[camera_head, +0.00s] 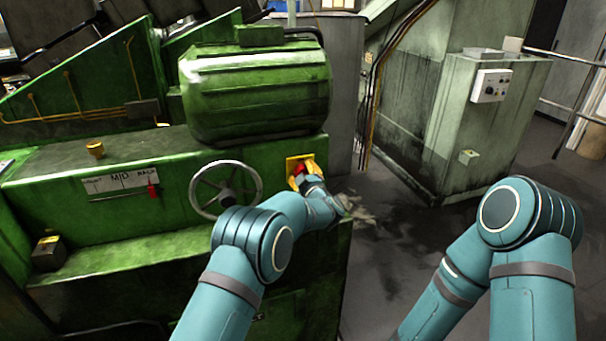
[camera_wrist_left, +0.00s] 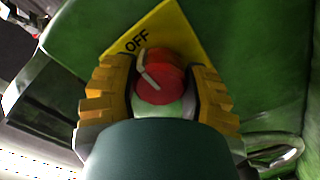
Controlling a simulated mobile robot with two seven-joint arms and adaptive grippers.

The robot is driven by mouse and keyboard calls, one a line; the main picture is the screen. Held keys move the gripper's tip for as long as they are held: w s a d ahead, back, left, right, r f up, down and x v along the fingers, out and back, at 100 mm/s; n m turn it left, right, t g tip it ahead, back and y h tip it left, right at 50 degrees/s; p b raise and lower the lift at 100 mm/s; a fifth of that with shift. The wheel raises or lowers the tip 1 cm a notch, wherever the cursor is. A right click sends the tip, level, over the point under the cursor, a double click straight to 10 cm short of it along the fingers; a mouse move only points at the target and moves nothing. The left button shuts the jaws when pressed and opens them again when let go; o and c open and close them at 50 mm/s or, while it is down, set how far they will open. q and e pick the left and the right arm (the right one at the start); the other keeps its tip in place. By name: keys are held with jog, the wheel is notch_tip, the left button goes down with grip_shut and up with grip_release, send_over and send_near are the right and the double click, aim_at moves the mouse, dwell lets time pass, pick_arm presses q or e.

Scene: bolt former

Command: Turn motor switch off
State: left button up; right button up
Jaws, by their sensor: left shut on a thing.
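The motor switch is a red round knob (camera_wrist_left: 160,78) on a yellow plate (camera_wrist_left: 178,32) marked OFF in the left wrist view. In the head view the red knob (camera_head: 300,169) and its yellow plate (camera_head: 293,161) sit on the green machine's front, right of the handwheel. My left gripper (camera_head: 306,174) is at the plate, shut on the knob. In the left wrist view its yellow fingers (camera_wrist_left: 160,92) stand on both sides of the knob. A white mark on the knob slants near the OFF lettering. My right gripper is out of view; only my right arm shows.
A grey spoked handwheel (camera_head: 224,190) is just left of the switch. A green motor (camera_head: 255,95) bulges above it. A red-handled lever (camera_head: 152,188) is farther left. A grey-green cabinet (camera_head: 470,130) stands at the right, with open floor between.

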pick_arm(q)
jog(key=o, duration=1.2)
jog(key=v, duration=1.2)
jog(key=s+a+f+m+g+h, duration=0.3)
jog(key=s+a+f, duration=0.2)
jog(key=f, duration=0.5)
jog(key=s+a+f+m+g+h, duration=0.3)
jog(key=s+a+f+m+g, duration=0.15)
jog(key=f, duration=0.45)
jog(key=s+a+f+m+g+h, duration=0.1)
jog(key=s+f+g, duration=0.1)
jog(key=s, duration=0.7)
jog(key=s+a+f+m+g+h, duration=0.1)
jog(key=s+a+f+g, duration=0.1)
jog(key=s, duration=0.7)
jog(key=s+a+f+m+g+h, duration=0.1)
jog(key=s+f+g, duration=0.2)
jog(key=s, duration=0.6)
jog(key=shift+s+a+g+h, duration=0.15)
jog(key=shift+s+g+h, duration=0.15)
jog(key=shift+g, duration=0.25)
